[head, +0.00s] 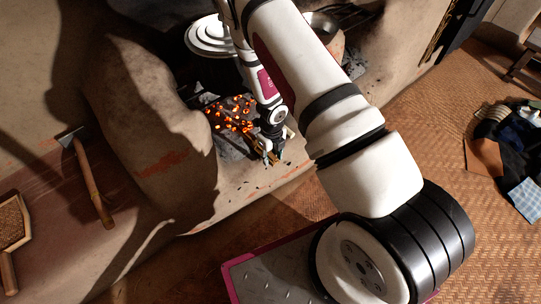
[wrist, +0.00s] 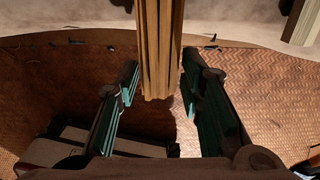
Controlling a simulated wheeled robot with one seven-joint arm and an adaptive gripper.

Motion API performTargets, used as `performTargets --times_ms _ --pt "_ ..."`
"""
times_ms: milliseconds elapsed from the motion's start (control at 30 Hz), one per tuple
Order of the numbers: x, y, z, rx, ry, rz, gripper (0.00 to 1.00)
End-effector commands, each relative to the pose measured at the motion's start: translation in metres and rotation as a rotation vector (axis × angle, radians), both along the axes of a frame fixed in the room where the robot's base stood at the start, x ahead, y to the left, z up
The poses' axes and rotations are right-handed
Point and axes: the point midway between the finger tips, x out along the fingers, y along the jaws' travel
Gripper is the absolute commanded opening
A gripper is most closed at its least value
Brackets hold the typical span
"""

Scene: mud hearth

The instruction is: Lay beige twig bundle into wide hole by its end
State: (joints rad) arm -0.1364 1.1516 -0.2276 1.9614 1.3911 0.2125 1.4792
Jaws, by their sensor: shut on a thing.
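The beige twig bundle (wrist: 160,40) stands between the two fingers of my gripper in the wrist view, running from between the fingertips up past the top edge. My gripper (wrist: 160,78) is shut on it near one end. In the head view my gripper (head: 272,157) is low over the front ledge of the mud hearth (head: 150,110), just in front of the glowing embers (head: 232,113). The bundle is mostly hidden there by my gripper. The embers lie in a dark opening of the hearth, partly covered by my arm; I cannot tell its full outline.
A stacked pale round lid (head: 210,37) sits on the hearth behind the embers, and a pot (head: 322,24) stands to its right, partly behind my arm. A wooden-handled tool (head: 91,185) lies at left. Cloths (head: 510,150) lie on the woven floor mat at right.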

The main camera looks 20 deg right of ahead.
Motion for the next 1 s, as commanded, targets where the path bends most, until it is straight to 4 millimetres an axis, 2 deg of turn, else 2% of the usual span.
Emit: performTargets --times_ms 133,167,267,667,767,1000 --pt "0.000 0.000 0.000 0.000 0.000 0.000 0.06" --pt "0.000 0.000 0.000 0.000 0.000 0.000 0.37" --pt "0.000 0.000 0.000 0.000 0.000 0.000 0.58" --pt "0.001 0.000 0.006 -0.001 -0.001 0.002 0.58" --pt "0.001 0.000 0.018 0.000 -0.003 0.003 0.58" --pt "0.001 0.001 0.066 -0.001 -0.004 0.003 0.58"
